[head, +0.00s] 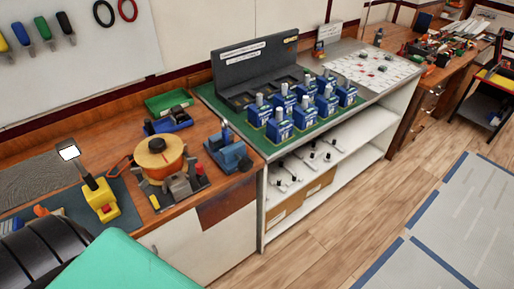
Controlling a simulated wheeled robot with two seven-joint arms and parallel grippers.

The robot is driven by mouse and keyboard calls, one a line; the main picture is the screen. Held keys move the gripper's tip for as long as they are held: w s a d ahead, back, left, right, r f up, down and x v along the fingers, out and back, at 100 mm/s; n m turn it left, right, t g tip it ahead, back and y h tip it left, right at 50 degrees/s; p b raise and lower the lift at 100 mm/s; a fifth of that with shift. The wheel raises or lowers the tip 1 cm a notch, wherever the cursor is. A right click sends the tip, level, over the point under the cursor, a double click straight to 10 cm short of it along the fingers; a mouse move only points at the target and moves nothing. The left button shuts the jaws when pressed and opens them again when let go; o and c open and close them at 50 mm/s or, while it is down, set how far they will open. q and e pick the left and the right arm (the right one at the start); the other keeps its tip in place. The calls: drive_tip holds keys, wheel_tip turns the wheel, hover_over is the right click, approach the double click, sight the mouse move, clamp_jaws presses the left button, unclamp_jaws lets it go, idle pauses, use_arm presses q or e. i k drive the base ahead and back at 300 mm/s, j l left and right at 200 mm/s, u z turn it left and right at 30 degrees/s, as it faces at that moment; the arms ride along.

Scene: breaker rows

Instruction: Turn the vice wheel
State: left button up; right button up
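Neither of my grippers shows in the head view.
A yellow block with a lever (104,204) stands on a dark mat at left. A red-knobbed grey device (187,183) sits in front of the drum. A green tray (169,102) lies behind. Several blue breakers (280,124) stand on a green mat at right. The wooden floor (340,218) is clear.

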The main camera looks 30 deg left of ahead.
sight(245, 165)
drive_tip(key=u, duration=0.45)
drive_tip(key=i+l+u, duration=0.1)
drive_tip(key=u, duration=0.35)
drive_tip(key=l+u, duration=0.2)
drive_tip(key=u, duration=0.3)
